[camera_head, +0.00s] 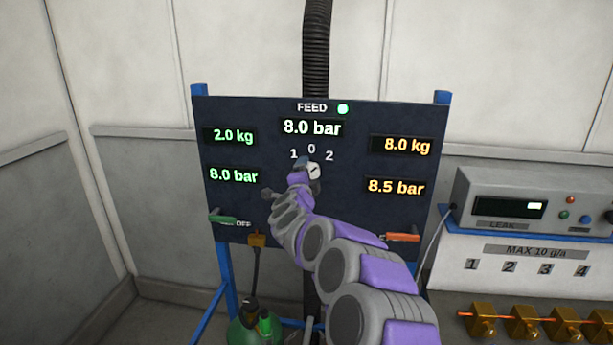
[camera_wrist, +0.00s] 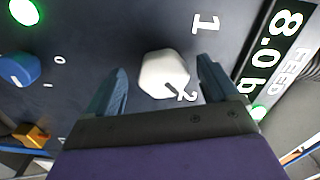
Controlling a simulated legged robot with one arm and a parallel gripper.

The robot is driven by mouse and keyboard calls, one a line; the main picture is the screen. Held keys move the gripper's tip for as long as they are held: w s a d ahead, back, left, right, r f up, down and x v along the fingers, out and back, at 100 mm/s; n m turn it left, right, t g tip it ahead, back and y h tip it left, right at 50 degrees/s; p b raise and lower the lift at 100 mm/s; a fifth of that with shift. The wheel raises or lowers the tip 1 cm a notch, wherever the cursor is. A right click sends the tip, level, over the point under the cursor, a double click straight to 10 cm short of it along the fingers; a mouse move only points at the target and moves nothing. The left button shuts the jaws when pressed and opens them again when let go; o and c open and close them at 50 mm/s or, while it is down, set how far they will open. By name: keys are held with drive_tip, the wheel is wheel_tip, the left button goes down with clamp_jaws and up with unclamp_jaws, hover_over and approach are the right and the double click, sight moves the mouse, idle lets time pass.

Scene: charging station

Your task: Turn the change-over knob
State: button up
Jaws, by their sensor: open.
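The change-over knob (camera_head: 314,171) is small and white, on the dark panel below the numerals 1, 0 and 2. In the wrist view the knob (camera_wrist: 163,74) is faceted, with a dark mark on the side nearest the 2. My gripper (camera_head: 305,164) is at the knob and partly covers it in the head view. In the wrist view my gripper (camera_wrist: 163,66) is open, with one blue finger on each side of the knob. Gaps show between the fingers and the knob. The 0 is not visible in the wrist view.
The panel (camera_head: 350,111) carries pressure and weight displays and a lit green FEED lamp (camera_head: 343,109). A green lever (camera_head: 223,219) and an orange lever (camera_head: 403,237) sit low on it. A leak meter (camera_head: 510,207) stands to the right. A blue knob (camera_wrist: 25,70) shows in the wrist view.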

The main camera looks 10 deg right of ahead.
drive_tip(key=p+v, duration=0.1)
drive_tip(key=v, duration=1.5)
drive_tip(key=shift+a, duration=0.1)
drive_tip(key=s+a+r+n+g+y, duration=0.1)
drive_tip(key=s+a+r+n+y, duration=0.1)
drive_tip(key=s+a+n+y, duration=0.45)
drive_tip(key=s+a+f+n+g+y, duration=0.4)
drive_tip(key=s+f+n+g+y, duration=0.15)
drive_tip(key=s+n, duration=0.35)
drive_tip(key=s+d+f+n+g+h, duration=0.1)
drive_tip(key=s+d+f+g+h, duration=0.1)
drive_tip(key=s, duration=0.9)
drive_tip(key=s+d+f+n+g+h, duration=0.1)
drive_tip(key=s+d+f+g, duration=0.3)
drive_tip(key=s+d, duration=0.5)
drive_tip(key=s+d+f+n+g+h, duration=0.1)
drive_tip(key=s+d+f+g+h, duration=0.2)
drive_tip(key=s, duration=1.1)
drive_tip(key=d+g, duration=0.2)
drive_tip(key=g, duration=0.1)
drive_tip(key=shift+d+f, duration=0.3)
drive_tip(key=shift+d, duration=0.05)
